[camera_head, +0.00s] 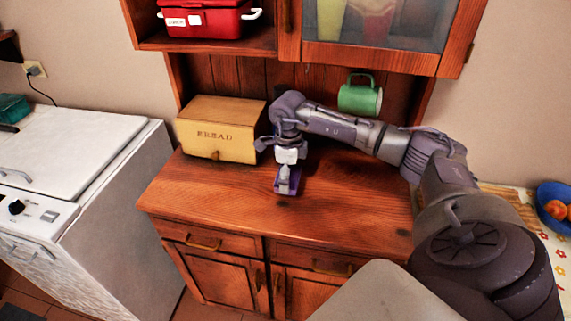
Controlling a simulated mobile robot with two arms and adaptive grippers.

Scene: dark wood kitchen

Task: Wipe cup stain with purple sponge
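The purple sponge (294,186) is on the wooden counter of the cabinet, to the right of the bread box. My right gripper (284,180) points down at the sponge, with its fingers in front of the sponge's middle. Purple shows on both sides of the fingers. The far finger is hidden, so I cannot tell whether the fingers are closed on the sponge. A green cup (358,98) is at the cabinet's back, under the glass door. I cannot make out a clear cup stain on the counter. My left gripper is out of view.
The yellow bread box (218,135) stands at the back left of the counter (350,215). The front of the counter is clear. A red box (205,20) sits on the shelf above. A white appliance (75,165) stands left. A blue bowl of fruit (553,210) is far right.

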